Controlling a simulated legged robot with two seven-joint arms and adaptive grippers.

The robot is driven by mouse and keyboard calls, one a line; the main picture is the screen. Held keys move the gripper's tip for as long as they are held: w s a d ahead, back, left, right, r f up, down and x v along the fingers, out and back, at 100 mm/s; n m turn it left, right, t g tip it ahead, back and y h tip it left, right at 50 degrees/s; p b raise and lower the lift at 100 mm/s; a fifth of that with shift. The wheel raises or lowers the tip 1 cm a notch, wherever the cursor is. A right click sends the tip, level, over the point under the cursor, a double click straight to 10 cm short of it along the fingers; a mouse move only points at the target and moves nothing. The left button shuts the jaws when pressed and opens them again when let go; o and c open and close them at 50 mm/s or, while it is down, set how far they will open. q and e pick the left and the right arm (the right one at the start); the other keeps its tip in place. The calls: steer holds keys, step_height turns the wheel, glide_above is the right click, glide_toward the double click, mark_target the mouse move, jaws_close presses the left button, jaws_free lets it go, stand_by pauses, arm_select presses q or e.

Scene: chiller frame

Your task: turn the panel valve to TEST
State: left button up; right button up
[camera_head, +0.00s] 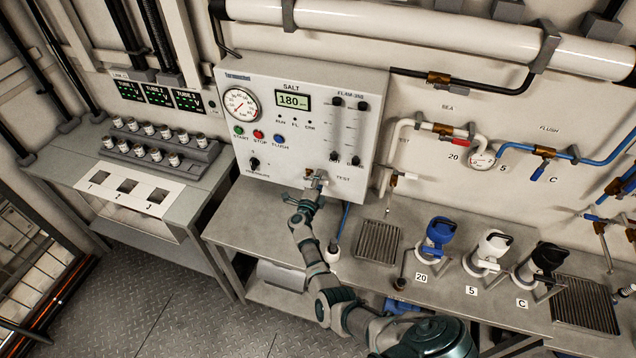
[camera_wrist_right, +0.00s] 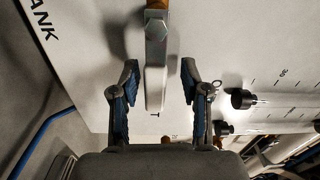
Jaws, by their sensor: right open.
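The panel valve (camera_wrist_right: 155,62) is a pale lever with a brass body at the top of the right wrist view. Its lever lies between the two fingers of my right gripper (camera_wrist_right: 159,75), which is open, with gaps on both sides. In the head view my right gripper (camera_head: 312,184) is at the lower edge of the white panel (camera_head: 300,115), left of the TEST label, and mostly covers the valve. The letters "ANK" show at the upper left of the wrist view. My left gripper is not in view.
Black knobs (camera_wrist_right: 243,99) stick out of the panel right of the fingers in the wrist view. The steel bench (camera_head: 262,222) is below, with a grated drain (camera_head: 378,241) and blue, white and black capped fittings to the right. A rack of small vials (camera_head: 160,148) stands left.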

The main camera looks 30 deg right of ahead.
steer(key=v, duration=1.2)
steer(key=shift+w+d, duration=0.1)
